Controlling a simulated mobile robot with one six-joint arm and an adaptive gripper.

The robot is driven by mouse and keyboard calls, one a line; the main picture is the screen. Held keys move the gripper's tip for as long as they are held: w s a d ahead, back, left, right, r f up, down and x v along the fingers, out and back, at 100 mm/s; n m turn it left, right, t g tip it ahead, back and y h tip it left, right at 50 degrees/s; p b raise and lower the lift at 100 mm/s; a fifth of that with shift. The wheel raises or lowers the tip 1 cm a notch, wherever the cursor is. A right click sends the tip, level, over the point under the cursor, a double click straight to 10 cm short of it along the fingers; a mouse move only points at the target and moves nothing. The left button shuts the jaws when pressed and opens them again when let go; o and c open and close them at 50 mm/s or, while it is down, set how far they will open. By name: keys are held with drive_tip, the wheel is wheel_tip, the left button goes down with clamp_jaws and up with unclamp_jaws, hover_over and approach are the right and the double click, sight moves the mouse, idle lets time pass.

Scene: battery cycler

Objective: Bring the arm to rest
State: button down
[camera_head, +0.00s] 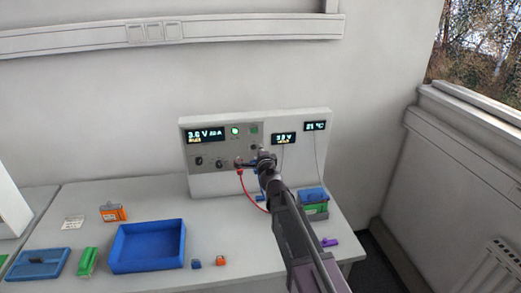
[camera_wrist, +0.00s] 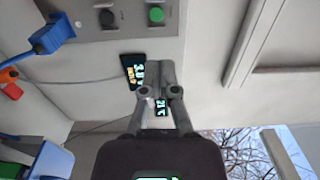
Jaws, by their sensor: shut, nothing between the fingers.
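My arm (camera_head: 300,240) reaches up from the lower right in the head view. My gripper (camera_head: 263,156) is in front of the cycler's (camera_head: 222,182) face, just right of a red plug. In the wrist view my gripper (camera_wrist: 160,72) has its fingertips together with nothing between them. Behind it are two lit displays (camera_wrist: 136,72) and the panel with a green button (camera_wrist: 156,15) and a black one (camera_wrist: 106,18). A blue plug (camera_wrist: 52,36) and a red-orange plug (camera_wrist: 9,88) sit to the left. I cannot tell the gripper's exact distance from the panel.
A red cable (camera_head: 247,191) hangs from the cycler to the bench (camera_head: 165,200). A holder with a green cell (camera_head: 315,212) stands right of my arm. A blue tray (camera_head: 147,247), an orange block (camera_head: 112,213) and small pieces lie left. A window (camera_head: 480,50) is at right.

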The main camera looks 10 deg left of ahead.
drive_tip(key=s+d+f+n+g+y+b, duration=0.1)
drive_tip(key=s+d+f+n+g, duration=0.4)
drive_tip(key=s+f+n, duration=0.25)
drive_tip(key=s+d+f+n+g, duration=0.5)
drive_tip(key=s+f+n+g, duration=0.1)
drive_tip(key=s+f, duration=0.15)
drive_tip(key=s+d+f+g+h, duration=0.2)
drive_tip(key=s+d+g+h, duration=0.1)
drive_tip(key=s+d, duration=0.4)
drive_tip(key=s+d+f+n+g+h, duration=0.1)
drive_tip(key=s+d+f+g+h, duration=0.2)
drive_tip(key=s+d, duration=0.5)
drive_tip(key=shift+s+d+f+b, duration=0.3)
drive_tip(key=shift+d+b, duration=0.15)
drive_tip(key=shift+d, duration=0.05)
idle(4.5)
